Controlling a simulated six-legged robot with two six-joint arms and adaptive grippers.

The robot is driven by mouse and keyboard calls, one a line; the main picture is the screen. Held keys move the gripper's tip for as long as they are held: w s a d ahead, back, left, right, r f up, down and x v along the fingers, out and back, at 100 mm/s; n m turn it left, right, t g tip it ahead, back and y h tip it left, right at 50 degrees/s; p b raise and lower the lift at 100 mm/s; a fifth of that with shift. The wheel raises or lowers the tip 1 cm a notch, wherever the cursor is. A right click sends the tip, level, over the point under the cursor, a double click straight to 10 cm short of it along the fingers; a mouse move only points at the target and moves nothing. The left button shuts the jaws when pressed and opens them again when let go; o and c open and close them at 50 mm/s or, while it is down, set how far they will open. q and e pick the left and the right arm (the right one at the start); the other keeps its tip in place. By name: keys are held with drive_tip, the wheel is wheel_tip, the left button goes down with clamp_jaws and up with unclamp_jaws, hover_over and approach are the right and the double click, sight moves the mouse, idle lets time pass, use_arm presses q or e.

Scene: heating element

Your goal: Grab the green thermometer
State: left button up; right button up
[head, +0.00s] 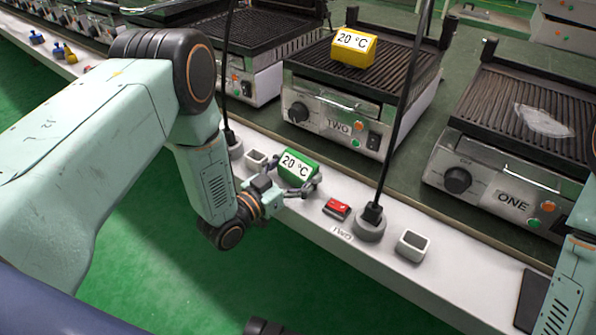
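The green thermometer (297,167) has a white face reading "20 °C". It is at the white ledge in front of the grills, near the middle of the head view. My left gripper (303,184) is at the thermometer, with its fingers against or around the lower part. Whether the fingers press on it cannot be made out, and part of the thermometer's lower side is hidden. A yellow thermometer (354,48), also reading "20 °C", sits on top of grill TWO. My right gripper is not in view; only part of my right arm shows at the right edge.
Grill TWO (338,122) and grill ONE (498,190) stand behind the white ledge (400,268). A red switch (337,209), a plug with an upright black cable (371,222) and a small white socket (412,245) are right of the gripper.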

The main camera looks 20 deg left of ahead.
use_arm(q)
drive_tip(key=c, duration=0.5)
drive_tip(key=shift+c, duration=0.3)
